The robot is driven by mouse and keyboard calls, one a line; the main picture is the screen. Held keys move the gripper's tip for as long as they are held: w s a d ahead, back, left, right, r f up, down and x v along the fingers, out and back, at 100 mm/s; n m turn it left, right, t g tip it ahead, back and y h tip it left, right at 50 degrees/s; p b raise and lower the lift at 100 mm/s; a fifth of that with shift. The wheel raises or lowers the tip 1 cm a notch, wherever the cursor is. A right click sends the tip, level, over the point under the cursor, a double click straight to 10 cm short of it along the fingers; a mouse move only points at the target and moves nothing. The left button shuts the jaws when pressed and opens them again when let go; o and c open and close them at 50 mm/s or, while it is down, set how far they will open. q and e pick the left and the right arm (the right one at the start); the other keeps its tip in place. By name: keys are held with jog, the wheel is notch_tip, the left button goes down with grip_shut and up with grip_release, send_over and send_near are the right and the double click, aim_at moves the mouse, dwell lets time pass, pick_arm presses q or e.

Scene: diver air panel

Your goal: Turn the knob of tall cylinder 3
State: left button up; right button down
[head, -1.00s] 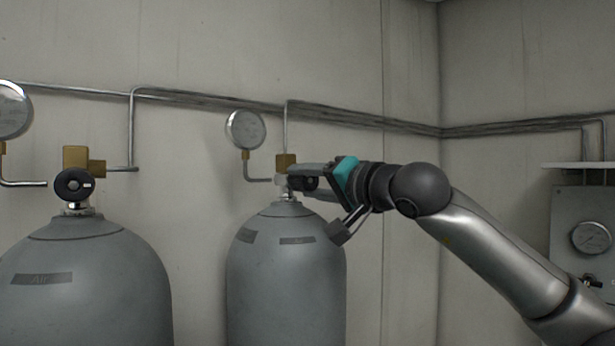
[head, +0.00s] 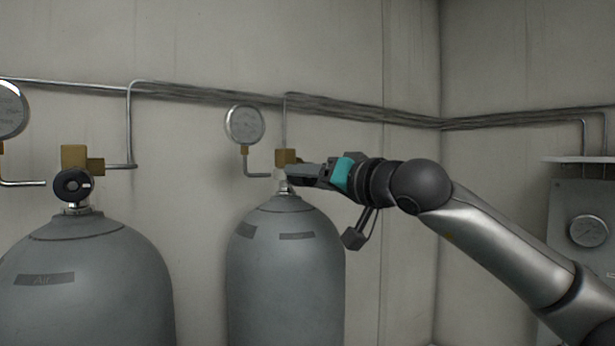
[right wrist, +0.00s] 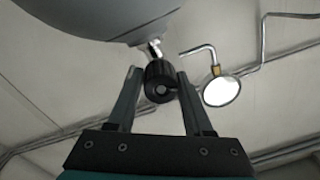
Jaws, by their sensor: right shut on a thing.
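The right-hand tall grey cylinder (head: 285,270) stands by the wall, with a brass valve block (head: 285,158) and bright neck on top. I cannot read a number on it. My right gripper (head: 291,175) reaches its valve from the right and covers the knob in the head view. In the right wrist view the black round knob (right wrist: 160,82) sits between the two fingers of my right gripper (right wrist: 158,75), which are shut on it. The cylinder's rounded top (right wrist: 100,15) fills the upper left there. My left gripper is not in view.
Another tall cylinder (head: 85,275) with a black knob (head: 72,185) stands at the left. A round gauge (head: 245,124) hangs above and left of the gripper. Pipes (head: 360,114) run along the wall. A panel with a gauge (head: 588,231) is at the far right.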

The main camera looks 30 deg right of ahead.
jog(key=shift+c, duration=1.5)
grip_release()
jog(key=s+d+b, duration=0.1)
jog(key=s+b, duration=0.7)
jog(key=s, duration=0.7)
jog(key=shift+d, duration=0.35)
jog(key=shift+s+f, duration=0.1)
